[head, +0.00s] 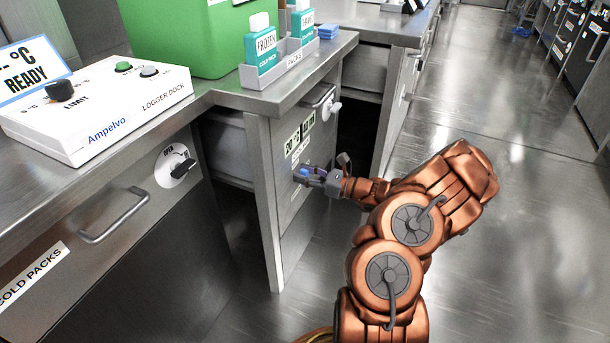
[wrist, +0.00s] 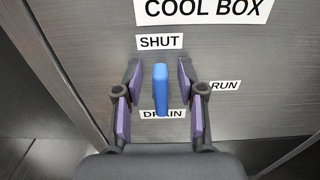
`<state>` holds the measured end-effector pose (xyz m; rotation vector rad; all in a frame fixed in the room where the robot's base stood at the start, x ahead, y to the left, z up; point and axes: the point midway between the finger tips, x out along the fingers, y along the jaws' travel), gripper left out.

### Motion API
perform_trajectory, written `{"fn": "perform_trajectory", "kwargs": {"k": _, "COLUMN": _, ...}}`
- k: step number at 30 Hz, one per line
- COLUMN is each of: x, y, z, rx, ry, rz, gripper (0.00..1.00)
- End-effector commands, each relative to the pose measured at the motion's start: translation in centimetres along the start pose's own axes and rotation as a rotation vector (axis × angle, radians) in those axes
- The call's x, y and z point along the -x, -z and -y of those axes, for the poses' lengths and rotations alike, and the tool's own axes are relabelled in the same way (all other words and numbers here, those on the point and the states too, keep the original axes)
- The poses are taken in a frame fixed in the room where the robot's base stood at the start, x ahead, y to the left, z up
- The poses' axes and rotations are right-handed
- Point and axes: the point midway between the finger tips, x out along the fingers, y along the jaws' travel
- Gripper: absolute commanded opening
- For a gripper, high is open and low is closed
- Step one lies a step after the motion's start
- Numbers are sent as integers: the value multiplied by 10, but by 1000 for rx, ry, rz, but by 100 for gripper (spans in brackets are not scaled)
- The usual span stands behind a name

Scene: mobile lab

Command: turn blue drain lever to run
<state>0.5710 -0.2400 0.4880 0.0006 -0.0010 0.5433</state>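The blue drain lever (wrist: 161,88) stands upright in the wrist view on a grey metal panel, its upper end just below the SHUT label (wrist: 159,41). The DRAIN label (wrist: 162,114) lies behind its lower end, and the RUN label (wrist: 225,85) is to the right, partly covered by a finger. My gripper (wrist: 158,92) is open, one finger on each side of the lever, with a visible gap on both sides. In the head view the lever (head: 305,172) is a small blue spot at my gripper (head: 312,177), against the cabinet front.
A COOL BOX label (wrist: 205,10) is above the lever. A white logger dock (head: 100,105) is at left. The floor at right (head: 520,200) is clear.

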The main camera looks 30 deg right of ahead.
Motion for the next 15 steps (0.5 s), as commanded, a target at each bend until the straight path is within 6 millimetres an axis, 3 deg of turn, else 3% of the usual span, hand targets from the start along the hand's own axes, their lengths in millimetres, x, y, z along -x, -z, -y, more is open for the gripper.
{"fn": "perform_trajectory", "kwargs": {"k": 2, "x": 0, "y": 0, "z": 0, "rx": 0, "ry": 1, "rz": 0, "gripper": 38}}
{"fn": "perform_trajectory", "kwargs": {"k": 12, "x": 1, "y": 0, "z": 0, "rx": 0, "ry": 1, "rz": 0, "gripper": 2}}
{"fn": "perform_trajectory", "kwargs": {"k": 15, "x": 1, "y": 0, "z": 0, "rx": 0, "ry": 1, "rz": 0, "gripper": 0}}
